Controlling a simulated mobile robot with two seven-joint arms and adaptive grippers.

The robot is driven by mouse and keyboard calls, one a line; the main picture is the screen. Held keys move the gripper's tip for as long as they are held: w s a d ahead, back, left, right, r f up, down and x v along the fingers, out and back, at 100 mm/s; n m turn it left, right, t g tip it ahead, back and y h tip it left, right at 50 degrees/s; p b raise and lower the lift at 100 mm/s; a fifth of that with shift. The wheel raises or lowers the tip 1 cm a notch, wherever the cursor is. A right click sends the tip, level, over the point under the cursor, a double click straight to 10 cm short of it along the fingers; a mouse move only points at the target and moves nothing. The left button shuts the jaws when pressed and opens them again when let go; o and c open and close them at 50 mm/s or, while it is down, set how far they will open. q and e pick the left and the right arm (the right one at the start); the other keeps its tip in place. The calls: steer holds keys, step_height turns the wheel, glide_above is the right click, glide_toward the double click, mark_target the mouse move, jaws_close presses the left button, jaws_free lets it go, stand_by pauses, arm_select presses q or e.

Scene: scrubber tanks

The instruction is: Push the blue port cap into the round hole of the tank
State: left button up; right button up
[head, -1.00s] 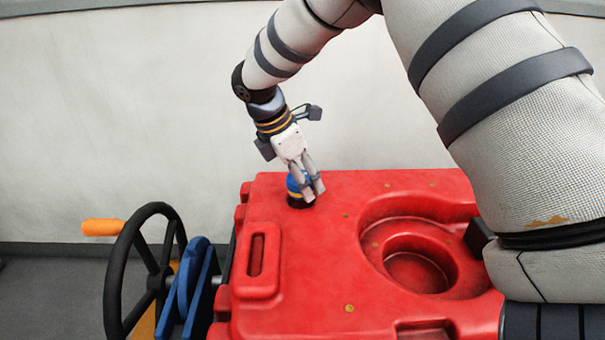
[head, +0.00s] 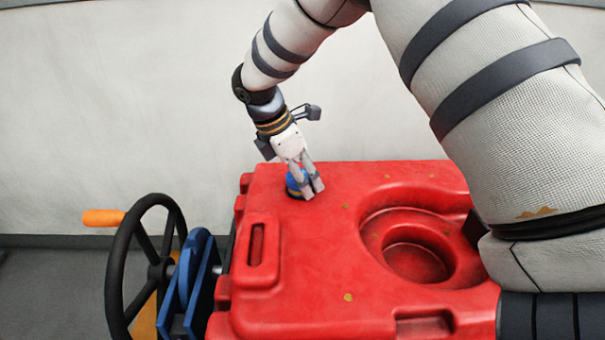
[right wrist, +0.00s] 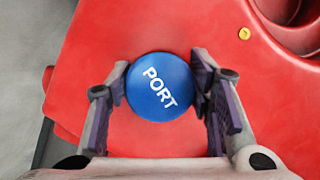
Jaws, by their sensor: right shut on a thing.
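The blue port cap (head: 293,184) is at the far left corner of the red tank's top (head: 320,260). It sits low against the top, and no dark gap shows beneath it. My right gripper (head: 306,190) is shut on it from above. In the right wrist view the cap (right wrist: 158,100) shows its round blue face with the word PORT, with one finger on each side. The round hole is hidden under the cap, so I cannot tell how deep the cap sits. My left gripper is not in view.
A black handwheel (head: 122,280) with an orange handle (head: 103,217) and a blue bracket (head: 200,290) stand left of the tank. A round recess (head: 415,262) is in the tank top at right. A pale wall (head: 90,110) rises behind.

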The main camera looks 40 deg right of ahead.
steer(key=shift+s+f, duration=0.1)
steer(key=shift+f, duration=0.25)
steer(key=shift+s+a+f, duration=0.15)
steer(key=shift+f, duration=0.2)
steer(key=shift+r, duration=0.15)
steer(key=shift+c, duration=0.3)
steer(key=o, duration=1.1)
steer(key=shift+o, duration=0.2)
steer(key=shift+w, duration=0.2)
steer(key=shift+r, duration=0.1)
steer(key=o, duration=0.5)
steer(key=shift+r, duration=0.1)
steer(key=shift+o, duration=0.2)
